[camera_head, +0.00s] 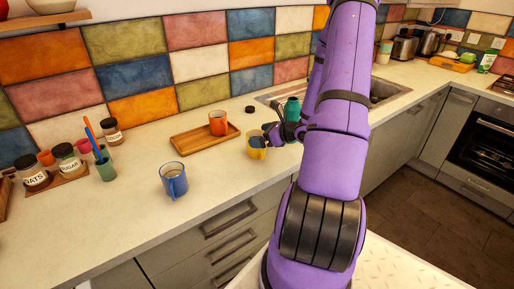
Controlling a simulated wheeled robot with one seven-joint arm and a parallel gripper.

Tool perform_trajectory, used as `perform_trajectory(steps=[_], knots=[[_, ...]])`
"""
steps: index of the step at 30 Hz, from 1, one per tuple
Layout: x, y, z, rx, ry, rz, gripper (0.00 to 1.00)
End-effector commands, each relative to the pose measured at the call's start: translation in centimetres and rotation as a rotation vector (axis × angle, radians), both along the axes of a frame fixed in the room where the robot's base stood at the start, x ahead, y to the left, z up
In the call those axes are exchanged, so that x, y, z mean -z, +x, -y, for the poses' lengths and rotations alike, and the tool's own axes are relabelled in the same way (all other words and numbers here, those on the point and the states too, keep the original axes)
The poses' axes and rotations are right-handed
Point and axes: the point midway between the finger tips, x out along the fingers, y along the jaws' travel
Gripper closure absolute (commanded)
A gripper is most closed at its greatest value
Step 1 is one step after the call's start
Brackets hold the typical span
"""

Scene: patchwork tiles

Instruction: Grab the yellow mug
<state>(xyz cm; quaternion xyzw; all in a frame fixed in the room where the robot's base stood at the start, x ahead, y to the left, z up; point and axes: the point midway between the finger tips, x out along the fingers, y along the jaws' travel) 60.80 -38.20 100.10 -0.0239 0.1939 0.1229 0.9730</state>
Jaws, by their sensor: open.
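The yellow mug (256,148) stands on the light countertop, right of the wooden tray and near the counter's front edge. Its inside looks dark. My gripper (270,137) is open at the mug's right side, with its dark fingers close to or overlapping the mug's rim in the picture. I cannot tell whether the fingers touch it or straddle its wall. The mug's right side is partly hidden by the gripper.
An orange mug (218,123) stands on a wooden tray (190,144). A blue mug (174,181) is near the front edge. A teal bottle (292,106) stands behind my gripper by the sink (386,90). Jars and a green cup (105,168) are at left.

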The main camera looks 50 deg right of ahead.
Motion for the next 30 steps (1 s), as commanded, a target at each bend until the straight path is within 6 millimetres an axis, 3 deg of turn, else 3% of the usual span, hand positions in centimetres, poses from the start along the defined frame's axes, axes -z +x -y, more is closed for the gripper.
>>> perform_trajectory(steps=[4,11,12,19,30], knots=[[0.46,1.22,-0.31,-0.002,-0.001,0.001,0.00],[0.52,1.35,-0.34,-0.001,-0.002,0.000,0.00],[0.52,1.35,-0.34,-0.001,-0.002,0.000,0.02],[0.54,1.33,-0.33,-0.001,-0.002,0.000,0.55],[0.41,1.34,-0.30,-0.002,-0.001,0.000,0.58]])
